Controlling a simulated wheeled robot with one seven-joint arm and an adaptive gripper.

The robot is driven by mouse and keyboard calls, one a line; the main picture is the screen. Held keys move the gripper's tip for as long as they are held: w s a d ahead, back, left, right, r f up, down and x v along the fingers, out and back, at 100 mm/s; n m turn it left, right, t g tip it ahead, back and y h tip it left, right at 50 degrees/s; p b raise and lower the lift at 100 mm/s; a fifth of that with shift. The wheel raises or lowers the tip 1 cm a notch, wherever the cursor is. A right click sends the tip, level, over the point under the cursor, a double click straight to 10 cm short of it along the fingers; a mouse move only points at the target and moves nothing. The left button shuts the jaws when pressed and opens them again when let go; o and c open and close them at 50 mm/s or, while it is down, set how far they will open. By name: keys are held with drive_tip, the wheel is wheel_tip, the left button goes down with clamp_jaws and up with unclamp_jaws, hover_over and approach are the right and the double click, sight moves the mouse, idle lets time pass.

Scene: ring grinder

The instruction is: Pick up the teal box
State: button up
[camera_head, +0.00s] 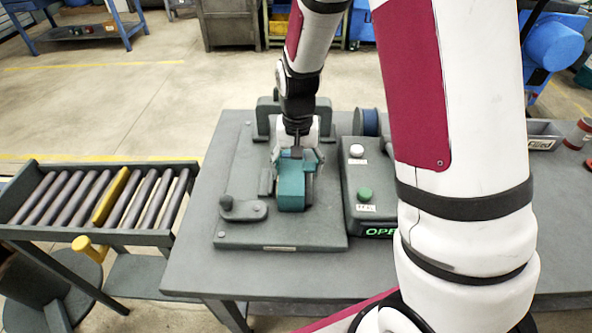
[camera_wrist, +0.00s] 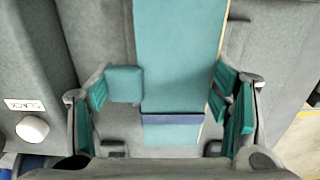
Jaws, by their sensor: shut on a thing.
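The teal box (camera_head: 291,190) stands in a grey fixture on the table in the head view. In the wrist view the teal box (camera_wrist: 180,60) runs down the middle as a long teal face with a dark blue band near its lower end. My gripper (camera_head: 297,156) is over the box, pointing down, and is shut on it. In the wrist view my gripper (camera_wrist: 164,85) has a teal-padded finger on each side of the box. A small teal block sits by the left finger. Exact finger contact and the box's underside are hidden.
The grey fixture plate (camera_head: 240,234) has a flat lever arm (camera_head: 242,209) in front. A control box (camera_head: 378,172) with white and green buttons stands close at right. A roller conveyor (camera_head: 105,203) is at left. My arm hides the table's middle right.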

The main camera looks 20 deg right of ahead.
sight(298, 168)
drive_tip(key=shift+r, duration=1.7)
drive_tip(key=s+r+p, duration=0.1)
drive_tip(key=s+p, duration=0.1)
drive_tip(key=s, duration=1.4)
drive_tip(key=shift+r, duration=0.2)
drive_tip(key=shift+a, duration=0.1)
